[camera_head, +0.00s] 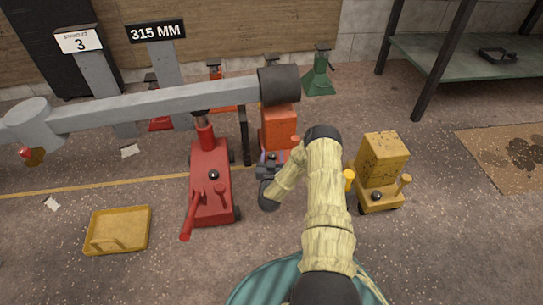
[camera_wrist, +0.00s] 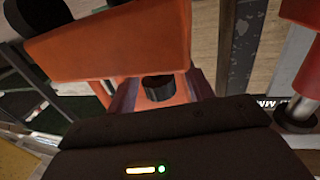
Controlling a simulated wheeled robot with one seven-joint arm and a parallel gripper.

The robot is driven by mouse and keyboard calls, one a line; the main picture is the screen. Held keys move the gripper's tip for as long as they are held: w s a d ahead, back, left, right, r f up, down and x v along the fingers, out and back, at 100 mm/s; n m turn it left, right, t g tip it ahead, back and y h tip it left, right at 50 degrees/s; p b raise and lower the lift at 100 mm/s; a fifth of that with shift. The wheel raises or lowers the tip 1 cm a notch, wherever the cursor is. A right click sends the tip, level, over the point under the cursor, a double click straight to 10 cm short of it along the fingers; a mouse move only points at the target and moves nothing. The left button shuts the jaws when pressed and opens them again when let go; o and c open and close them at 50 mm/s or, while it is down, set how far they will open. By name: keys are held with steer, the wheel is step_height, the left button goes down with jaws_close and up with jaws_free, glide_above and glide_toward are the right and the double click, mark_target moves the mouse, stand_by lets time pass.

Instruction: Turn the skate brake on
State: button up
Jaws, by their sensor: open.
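An orange wheeled unit (camera_head: 277,125), which looks like a skate, stands under the right end of a grey beam (camera_head: 160,100). A small black knob (camera_wrist: 157,88) is on its front, below a big orange block (camera_wrist: 110,42) in the wrist view. My gripper (camera_head: 271,160) is at the front of this unit, low and close to the knob. Its jaws are open, with purplish finger parts on both sides of the knob. I cannot tell whether they touch it. A similar yellow unit (camera_head: 382,158) stands to the right. I cannot tell the brake's state.
A red floor jack (camera_head: 211,180) stands left of my gripper, its post under the beam. A yellow tray (camera_head: 118,231) lies at front left. Green (camera_head: 319,75) and red stands are at the back. A green-topped bench (camera_head: 465,55) is at back right.

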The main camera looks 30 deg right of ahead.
steer(key=c, duration=1)
steer(key=shift+r+n+y+p, duration=0.1)
steer(key=shift+n+y+p, duration=0.2)
steer(key=shift+y+p, duration=0.2)
steer(key=shift+r+n+t+y+p, duration=0.1)
steer(key=shift+n+t+y+p, duration=0.4)
steer(key=shift+y, duration=0.2)
steer(key=n+t+y+p, duration=0.1)
steer(key=n+y, duration=0.1)
steer(key=y, duration=0.1)
steer(key=shift+p, duration=0.35)
steer(key=n+y, duration=0.2)
steer(key=y, duration=0.2)
steer(key=n+y+p, duration=0.1)
steer(key=n+y, duration=0.2)
steer(key=y, duration=0.1)
steer(key=shift+f, duration=0.2)
steer(key=shift+a+n+g+y, duration=0.1)
steer(key=shift+n+g+y, duration=0.2)
